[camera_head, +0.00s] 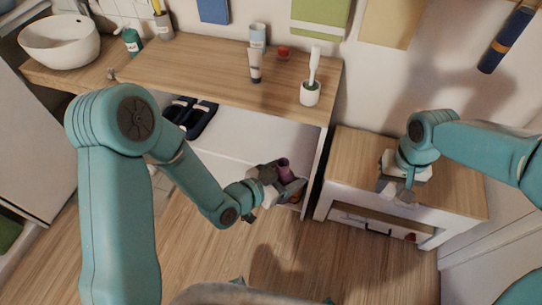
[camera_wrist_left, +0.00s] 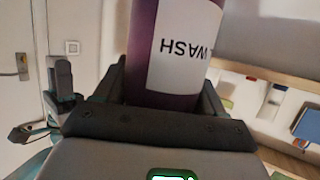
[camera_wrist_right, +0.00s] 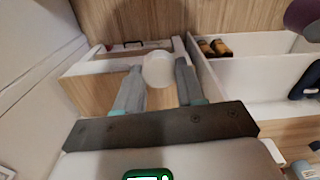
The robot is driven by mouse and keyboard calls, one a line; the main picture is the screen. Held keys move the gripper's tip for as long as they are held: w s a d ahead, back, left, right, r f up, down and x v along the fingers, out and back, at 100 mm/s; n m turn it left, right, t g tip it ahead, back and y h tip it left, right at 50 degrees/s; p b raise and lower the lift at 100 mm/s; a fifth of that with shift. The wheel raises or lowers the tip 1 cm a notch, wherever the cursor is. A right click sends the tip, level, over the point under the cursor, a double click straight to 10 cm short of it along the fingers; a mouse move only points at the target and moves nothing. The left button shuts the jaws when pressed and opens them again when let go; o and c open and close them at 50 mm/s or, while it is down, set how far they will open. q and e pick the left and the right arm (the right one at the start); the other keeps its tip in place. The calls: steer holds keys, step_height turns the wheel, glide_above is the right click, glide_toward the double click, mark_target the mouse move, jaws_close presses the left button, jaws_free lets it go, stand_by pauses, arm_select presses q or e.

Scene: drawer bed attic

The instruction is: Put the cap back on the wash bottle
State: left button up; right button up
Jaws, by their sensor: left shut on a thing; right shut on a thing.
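The wash bottle (camera_head: 283,167) is purple, held in front of the open shelf in the head view. In the left wrist view the bottle (camera_wrist_left: 147,55) shows a white label reading WASH, upside down, and its end runs out of frame. My left gripper (camera_head: 287,180) is shut around its body. My right gripper (camera_head: 400,192) is over the small side cabinet, well to the right of the bottle. In the right wrist view its fingers are shut on the round white cap (camera_wrist_right: 158,70). Part of the purple bottle (camera_wrist_right: 303,17) shows at that view's top right corner, apart from the cap.
The wooden counter (camera_head: 190,65) holds two tubes, a small red item (camera_head: 283,53) and a white toothbrush cup (camera_head: 310,93). Dark slippers (camera_head: 190,115) lie on the shelf below. The side cabinet (camera_head: 350,165) stands under my right gripper. Open air lies between the grippers.

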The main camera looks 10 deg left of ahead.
stand_by(0.5)
steer(key=shift+s+d+r+m, duration=0.15)
steer(key=shift+s+m, duration=0.15)
steer(key=shift+m, duration=0.6)
steer(key=shift+w+d+r+m, duration=0.2)
steer(key=shift+r+m, duration=0.35)
steer(key=shift+m, duration=0.25)
steer(key=a+r, duration=0.3)
steer(key=a, duration=0.5)
steer(key=a+r, duration=0.3)
steer(key=a, duration=0.6)
steer(key=a+r, duration=0.3)
steer(key=a, duration=0.5)
steer(key=shift+s+a+r, duration=0.25)
steer(key=shift+s, duration=0.05)
